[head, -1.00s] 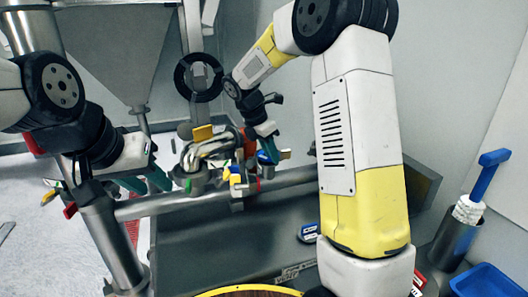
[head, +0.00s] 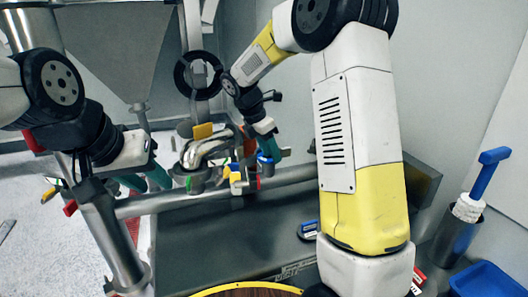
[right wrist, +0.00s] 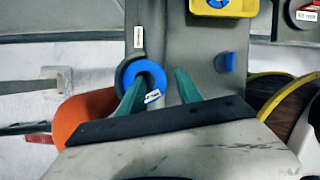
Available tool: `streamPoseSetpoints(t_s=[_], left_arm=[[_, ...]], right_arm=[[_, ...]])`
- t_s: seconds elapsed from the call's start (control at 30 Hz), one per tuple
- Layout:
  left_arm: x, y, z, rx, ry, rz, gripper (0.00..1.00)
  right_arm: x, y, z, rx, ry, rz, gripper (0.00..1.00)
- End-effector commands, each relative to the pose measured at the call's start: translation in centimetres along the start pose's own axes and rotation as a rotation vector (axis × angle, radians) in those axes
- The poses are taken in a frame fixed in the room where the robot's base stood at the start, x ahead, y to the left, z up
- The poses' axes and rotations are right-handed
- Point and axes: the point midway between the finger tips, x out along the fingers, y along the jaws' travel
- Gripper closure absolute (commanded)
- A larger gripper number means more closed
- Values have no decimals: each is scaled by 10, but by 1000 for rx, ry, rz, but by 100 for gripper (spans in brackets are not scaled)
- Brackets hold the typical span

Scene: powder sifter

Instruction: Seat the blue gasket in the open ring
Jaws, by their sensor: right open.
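The blue gasket (right wrist: 128,72) is a flat ring with a white tag, low in the middle of the right wrist view. My right gripper (right wrist: 160,88) is open, its green fingers spread, with the left finger overlapping the gasket; I cannot tell whether they touch. In the head view this gripper (head: 266,142) points down over a blue piece (head: 268,158) beside the pipe fittings. My left gripper (head: 146,182) appears open and empty, left of the metal clamp (head: 205,150). I cannot make out the open ring for certain among the crowded fittings.
A horizontal metal pipe (head: 285,178) crosses above a grey trough (head: 215,240). A dark round ring (head: 181,78) hangs behind the clamp. A blue-handled brush (head: 487,172) stands in a metal holder at right, near a blue bin (head: 486,281). The wrist view shows a yellow tray (right wrist: 198,8).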

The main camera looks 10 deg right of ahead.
Motion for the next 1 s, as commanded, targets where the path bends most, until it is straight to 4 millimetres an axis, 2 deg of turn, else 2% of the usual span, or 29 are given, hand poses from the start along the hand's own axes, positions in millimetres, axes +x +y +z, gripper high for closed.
streamPoseSetpoints(t_s=[0.2,0.4,0.83,1.0], left_arm=[[0,0,0,0,0,0,64],[0,0,0,0,0,0,64],[0,0,0,0,0,0,64],[0,0,0,0,0,0,64]], right_arm=[[-39,1,0,-1,-1,4,59],[-62,0,0,0,0,1,59],[-67,-1,0,8,2,3,59],[-80,-25,5,154,41,38,59]])
